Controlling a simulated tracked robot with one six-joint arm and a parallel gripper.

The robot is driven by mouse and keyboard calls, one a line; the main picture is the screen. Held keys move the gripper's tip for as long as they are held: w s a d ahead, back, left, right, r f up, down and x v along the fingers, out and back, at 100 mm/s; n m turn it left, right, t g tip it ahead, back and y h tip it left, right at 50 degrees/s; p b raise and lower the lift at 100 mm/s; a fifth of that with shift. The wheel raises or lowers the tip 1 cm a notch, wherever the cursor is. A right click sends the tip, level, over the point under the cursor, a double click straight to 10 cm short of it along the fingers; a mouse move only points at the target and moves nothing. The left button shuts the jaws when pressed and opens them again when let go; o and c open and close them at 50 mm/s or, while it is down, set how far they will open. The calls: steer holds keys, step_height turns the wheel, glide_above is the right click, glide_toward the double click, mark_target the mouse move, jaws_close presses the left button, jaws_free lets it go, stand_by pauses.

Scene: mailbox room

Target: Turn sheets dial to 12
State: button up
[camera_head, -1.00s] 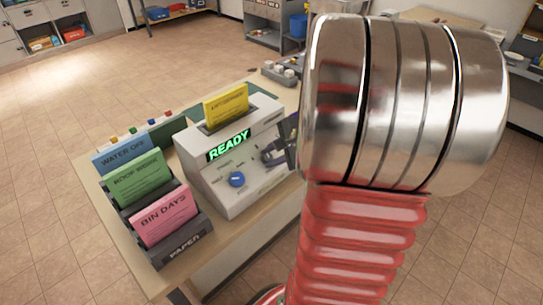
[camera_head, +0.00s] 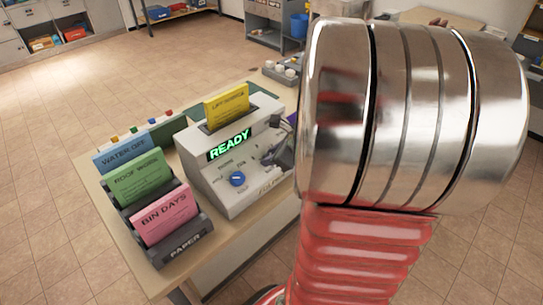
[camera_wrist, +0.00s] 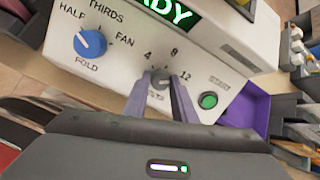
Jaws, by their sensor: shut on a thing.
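The sheets dial (camera_wrist: 160,82) is a small grey knob on the white folding machine's front (camera_wrist: 225,70), with marks 4, 8 and 12 around it. Its lower label is mostly covered and its pointer's direction is hard to tell. My gripper (camera_wrist: 161,88) is shut on the dial, one grey finger on each side. In the head view, my gripper (camera_head: 280,152) is at the machine's right front and hides the dial.
A blue fold dial (camera_wrist: 90,43) sits left of the sheets dial, and a green button (camera_wrist: 208,100) to its right. The machine's display (camera_head: 229,145) reads READY. A paper rack (camera_head: 186,243) with coloured stacks stands left of the machine.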

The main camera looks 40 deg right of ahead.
steer(key=shift+s+f+m, duration=0.1)
steer(key=shift+f+m, duration=0.05)
steer(key=shift+m, duration=0.15)
steer(key=o, duration=1)
steer(key=shift+o, duration=0.2)
steer(key=v, duration=1.3)
steer(key=shift+s+r, duration=0.2)
steer(key=shift+r, duration=0.1)
